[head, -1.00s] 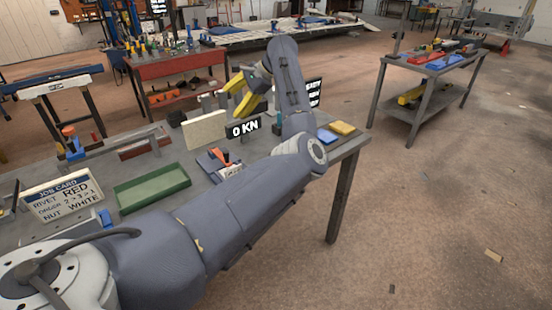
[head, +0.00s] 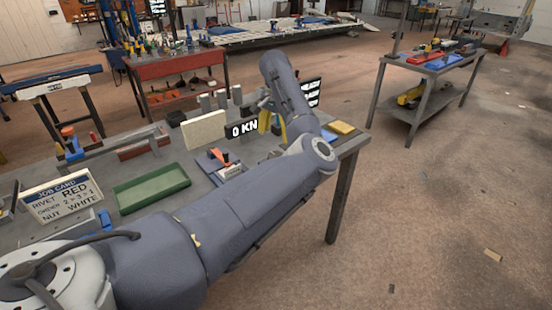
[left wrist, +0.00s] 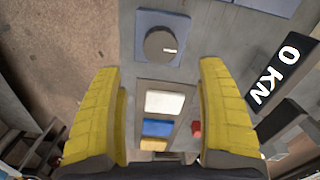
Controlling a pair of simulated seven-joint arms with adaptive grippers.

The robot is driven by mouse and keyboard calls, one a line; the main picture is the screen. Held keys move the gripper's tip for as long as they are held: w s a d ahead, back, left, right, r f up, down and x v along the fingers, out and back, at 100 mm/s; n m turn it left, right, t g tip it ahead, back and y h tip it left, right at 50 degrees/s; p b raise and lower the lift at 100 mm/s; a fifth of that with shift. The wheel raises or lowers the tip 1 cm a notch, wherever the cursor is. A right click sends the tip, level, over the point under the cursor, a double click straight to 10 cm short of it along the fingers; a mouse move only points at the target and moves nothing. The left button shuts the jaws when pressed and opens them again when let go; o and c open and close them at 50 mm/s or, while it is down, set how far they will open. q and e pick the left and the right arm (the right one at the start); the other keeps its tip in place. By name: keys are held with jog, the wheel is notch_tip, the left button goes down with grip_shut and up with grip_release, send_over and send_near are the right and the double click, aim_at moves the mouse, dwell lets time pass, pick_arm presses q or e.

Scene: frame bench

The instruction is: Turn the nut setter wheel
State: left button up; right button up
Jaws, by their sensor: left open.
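In the left wrist view, a round dark grey wheel (left wrist: 161,45) with a short white mark on its right side sits on a blue-grey square plate (left wrist: 145,20). Beside it is a panel with a white patch (left wrist: 164,102), a blue patch (left wrist: 157,128) and further patches nearer my palm. My left gripper (left wrist: 160,68) is open, its yellow fingers apart on either side of the panel, with nothing between them. In the head view, my left gripper (head: 272,128) points down by the 0 KN display (head: 243,129); my arm partly hides it. I cannot make out the wheel there. My right gripper is out of view.
A job card (head: 62,196) reads rivet red, order 2>3>1, nut white. A green tray (head: 152,188), a cream block (head: 205,131) and an orange-handled tool (head: 222,157) are on the bench. A small red piece (left wrist: 197,128) is near my right-hand finger in the wrist view.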

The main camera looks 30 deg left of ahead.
pick_arm(q)
notch_tip(320, 180, down, 11)
jog(key=shift+r, duration=0.1)
dwell(0.4)
jog(key=c, duration=1.2)
